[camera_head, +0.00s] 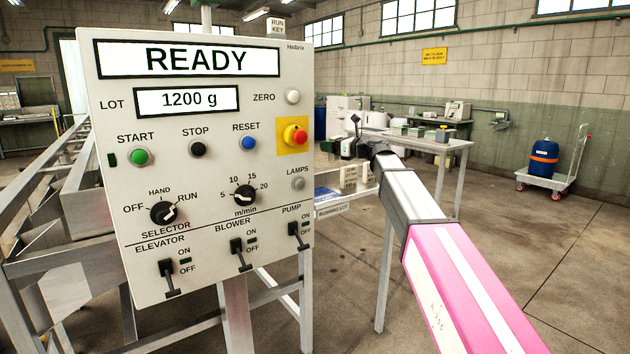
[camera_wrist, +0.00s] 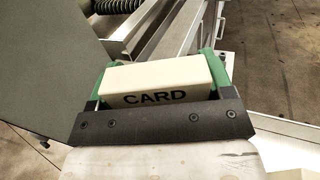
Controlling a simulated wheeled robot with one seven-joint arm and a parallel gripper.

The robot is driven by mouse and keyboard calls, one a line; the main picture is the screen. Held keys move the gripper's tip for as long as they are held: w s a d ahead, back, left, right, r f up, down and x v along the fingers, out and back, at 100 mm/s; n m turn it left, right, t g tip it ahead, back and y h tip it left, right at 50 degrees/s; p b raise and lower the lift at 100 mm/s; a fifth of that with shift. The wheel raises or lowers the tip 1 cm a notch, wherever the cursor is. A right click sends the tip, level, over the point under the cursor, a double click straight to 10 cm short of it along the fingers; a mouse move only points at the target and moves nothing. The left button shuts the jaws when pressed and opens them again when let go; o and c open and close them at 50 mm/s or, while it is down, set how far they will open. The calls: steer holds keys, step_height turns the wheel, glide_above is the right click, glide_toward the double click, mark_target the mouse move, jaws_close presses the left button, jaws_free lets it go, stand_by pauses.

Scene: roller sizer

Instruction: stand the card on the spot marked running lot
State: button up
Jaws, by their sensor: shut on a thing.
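The card is a cream block (camera_wrist: 155,72) with CARD in black on its near face. In the wrist view it sits between the green fingertips of my gripper (camera_wrist: 158,84), which is shut on it. In the head view my arm reaches from the lower right to the table, and the held card cannot be made out clearly there. A RUNNING LOT label (camera_head: 333,211) is on the front edge of a low shelf left of my arm. The marked spot itself is not clear to see.
A grey control panel (camera_head: 200,180) reading READY stands close at the left. Small cream signs (camera_head: 350,176) and a blue item (camera_head: 326,194) are by the shelf. A light table (camera_head: 440,143) holds several small boxes. A cart with a blue drum (camera_head: 544,158) stands far right.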

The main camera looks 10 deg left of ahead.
steer(key=s+a, duration=0.5)
steer(key=s, duration=0.1)
steer(key=shift+w+d+f, duration=0.1)
steer(key=shift+w+f, duration=0.05)
steer(key=shift+f, duration=2.75)
steer(key=shift+w+d+f, duration=0.1)
steer(key=shift+w+f, duration=0.05)
steer(key=shift+f, duration=2.7)
steer(key=shift+f, duration=0.15)
steer(key=o, duration=1)
steer(key=shift+c, duration=0.2)
steer(key=v, duration=1.2)
